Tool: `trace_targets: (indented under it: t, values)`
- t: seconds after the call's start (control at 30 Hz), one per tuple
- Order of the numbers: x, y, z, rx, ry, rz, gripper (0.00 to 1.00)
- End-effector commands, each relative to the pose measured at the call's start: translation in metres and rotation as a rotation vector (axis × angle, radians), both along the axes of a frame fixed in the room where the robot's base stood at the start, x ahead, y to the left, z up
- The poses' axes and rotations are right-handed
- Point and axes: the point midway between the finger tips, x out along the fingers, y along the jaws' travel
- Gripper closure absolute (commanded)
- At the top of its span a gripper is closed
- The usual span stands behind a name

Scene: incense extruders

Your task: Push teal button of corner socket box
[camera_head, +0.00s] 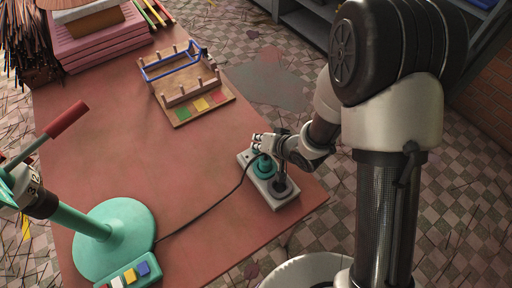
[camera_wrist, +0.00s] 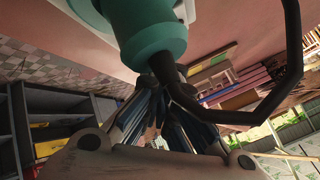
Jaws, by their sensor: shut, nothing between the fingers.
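The grey socket box (camera_head: 285,203) sits near the table's right corner. My gripper (camera_head: 257,143) is shut and empty, at the far end of the box just beyond the teal piece. In the wrist view a large teal cylinder (camera_wrist: 150,35) fills the top, close in front of my shut fingertips (camera_wrist: 160,82). I cannot tell whether they touch it. The arm hides part of the box's right side.
A black cable (camera_head: 215,205) runs from the box to the teal extruder base (camera_head: 92,250); a thick dark cable (camera_wrist: 260,117) loops beside my fingers. A wooden rack (camera_head: 182,85) with coloured squares stands farther back. Pink stacked trays (camera_head: 100,45) are far left. The table's middle is clear.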

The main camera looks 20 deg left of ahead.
Motion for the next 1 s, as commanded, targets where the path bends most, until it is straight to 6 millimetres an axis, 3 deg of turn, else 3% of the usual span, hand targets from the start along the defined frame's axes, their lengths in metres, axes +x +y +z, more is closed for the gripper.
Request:
trace_targets:
  t: [0.27, 0.8, 1.0]
  values:
    - [0.000, 0.000, 0.005, 0.000, 0.000, 0.000, 1.00]
    - [0.000, 0.000, 0.059, 0.000, -0.001, -0.001, 1.00]
    - [0.000, 0.000, 0.060, 0.000, 0.000, 0.000, 1.00]
